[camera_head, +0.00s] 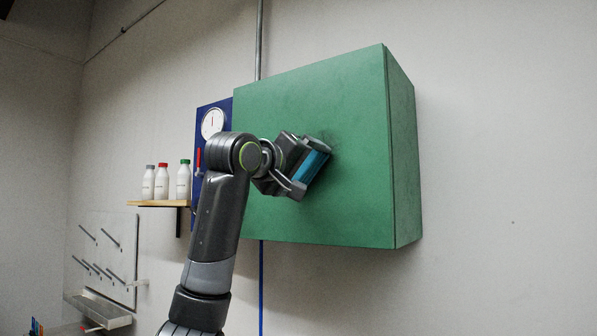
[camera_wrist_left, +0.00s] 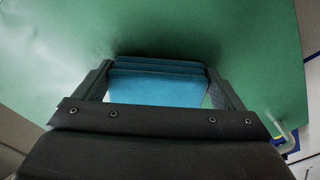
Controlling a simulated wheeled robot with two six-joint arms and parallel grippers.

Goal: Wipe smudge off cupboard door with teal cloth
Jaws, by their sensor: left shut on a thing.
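The green cupboard door (camera_head: 340,110) hangs on the wall and fills the background of the left wrist view (camera_wrist_left: 260,50). My left gripper (camera_head: 306,170) is in front of the door, at about its middle. It is shut on the folded teal cloth (camera_head: 311,165), which also shows between the fingers in the left wrist view (camera_wrist_left: 155,90). The cloth is at or very near the door surface; I cannot tell if it touches. A faint dark smudge (camera_head: 333,147) shows just right of the cloth; the cloth and gripper may hide part of it. My right gripper is not in view.
A blue panel with a round gauge (camera_head: 212,123) and a red handle is left of the cupboard. Several white bottles (camera_head: 162,182) stand on a small wooden shelf (camera_head: 158,203) at left. The wall right of the cupboard is clear.

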